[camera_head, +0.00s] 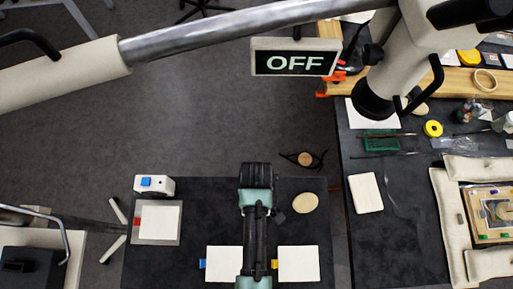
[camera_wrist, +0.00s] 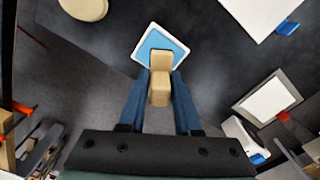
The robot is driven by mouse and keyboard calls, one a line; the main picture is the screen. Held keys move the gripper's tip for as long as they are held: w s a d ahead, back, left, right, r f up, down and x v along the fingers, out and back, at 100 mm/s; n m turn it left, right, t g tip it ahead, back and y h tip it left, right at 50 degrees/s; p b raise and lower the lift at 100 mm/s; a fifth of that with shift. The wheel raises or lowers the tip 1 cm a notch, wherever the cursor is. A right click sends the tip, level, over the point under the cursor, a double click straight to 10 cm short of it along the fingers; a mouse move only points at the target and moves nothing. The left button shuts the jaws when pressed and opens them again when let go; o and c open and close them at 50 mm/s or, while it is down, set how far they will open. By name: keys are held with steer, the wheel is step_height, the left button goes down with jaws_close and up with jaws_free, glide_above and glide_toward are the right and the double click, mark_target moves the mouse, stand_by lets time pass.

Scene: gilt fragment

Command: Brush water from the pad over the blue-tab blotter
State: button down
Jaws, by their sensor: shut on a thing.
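My gripper (camera_wrist: 160,88) is shut on a pale wooden block-like tool (camera_wrist: 160,92), with one blue finger on each side. The tool's far end overlaps a blue pad in a white square tray (camera_wrist: 152,40); I cannot tell whether it touches. My arm hides this pad and tool in the head view. The blue-tab blotter (camera_head: 223,264) is a white square at the front of the dark table, left of my arm. It also shows at the top right of the wrist view (camera_wrist: 255,14). A yellow-tab blotter (camera_head: 299,264) lies right of my arm.
A grey-framed white square with a red strip (camera_head: 157,222) and a white box with a blue button (camera_head: 160,186) are at the left. A round tan disc (camera_head: 305,203) lies right. An OFF sign (camera_head: 295,63) hangs above. A cluttered bench (camera_head: 400,220) stands right.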

steer(key=shift+w+a+f+b, duration=0.1)
steer(key=shift+f+b, duration=2.9)
steer(key=shift+f, duration=0.05)
steer(key=shift+f+b, duration=0.3)
steer(key=shift+f, duration=0.15)
steer(key=shift+f, duration=0.1)
step_height(320, 180, up, 7)
steer(key=p, duration=0.8)
stand_by(0.9)
